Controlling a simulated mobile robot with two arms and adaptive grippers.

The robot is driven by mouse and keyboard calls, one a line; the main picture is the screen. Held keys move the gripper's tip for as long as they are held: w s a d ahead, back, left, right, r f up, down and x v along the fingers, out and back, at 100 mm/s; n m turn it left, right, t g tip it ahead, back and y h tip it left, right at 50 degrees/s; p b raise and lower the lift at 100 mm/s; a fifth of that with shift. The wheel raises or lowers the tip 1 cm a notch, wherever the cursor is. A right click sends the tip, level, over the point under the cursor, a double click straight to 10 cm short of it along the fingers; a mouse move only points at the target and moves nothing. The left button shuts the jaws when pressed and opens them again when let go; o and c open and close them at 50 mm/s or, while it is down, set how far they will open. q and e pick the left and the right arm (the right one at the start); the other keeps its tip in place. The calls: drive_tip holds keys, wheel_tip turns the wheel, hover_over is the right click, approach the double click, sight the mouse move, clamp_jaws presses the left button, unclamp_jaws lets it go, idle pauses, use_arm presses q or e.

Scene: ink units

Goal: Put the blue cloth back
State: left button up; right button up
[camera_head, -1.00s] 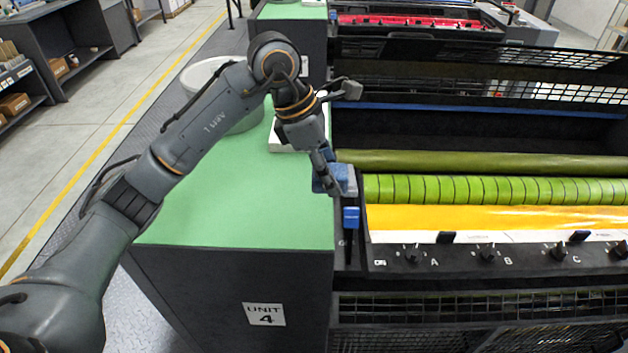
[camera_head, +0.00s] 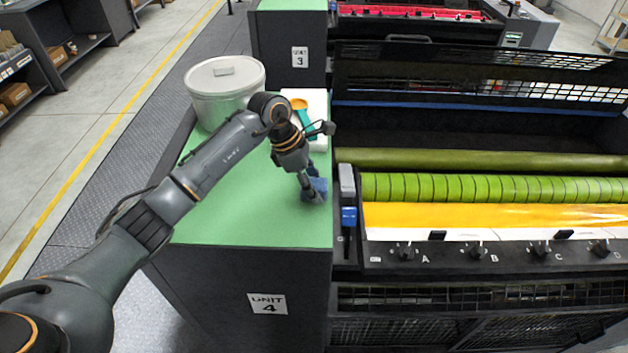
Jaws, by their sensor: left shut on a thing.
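The blue cloth (camera_head: 317,189) is bunched in my left gripper (camera_head: 308,190), over the green top of the cabinet (camera_head: 235,217) marked UNIT 4. The gripper points down and is shut on the cloth. The cloth is close to the green top; I cannot tell whether it touches it. The arm and wrist hide part of the surface behind. My right gripper is not in view.
A large grey lidded tin (camera_head: 222,92) stands at the back of the green top. A white tray (camera_head: 318,138) holds an orange-and-teal tool (camera_head: 303,112). The open ink unit (camera_head: 480,188), with green rollers and yellow ink, lies to the right. The front green top is clear.

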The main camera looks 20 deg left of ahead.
use_arm(q)
drive_tip(key=shift+f, duration=0.1)
drive_tip(key=o, duration=0.7)
drive_tip(key=shift+f, duration=0.1)
drive_tip(key=o, duration=0.4)
drive_tip(key=shift+r, duration=0.3)
drive_tip(key=shift+a+r, duration=0.15)
drive_tip(key=shift+r, duration=0.15)
drive_tip(key=shift+b+v, duration=1.75)
drive_tip(key=shift+v, duration=3.85)
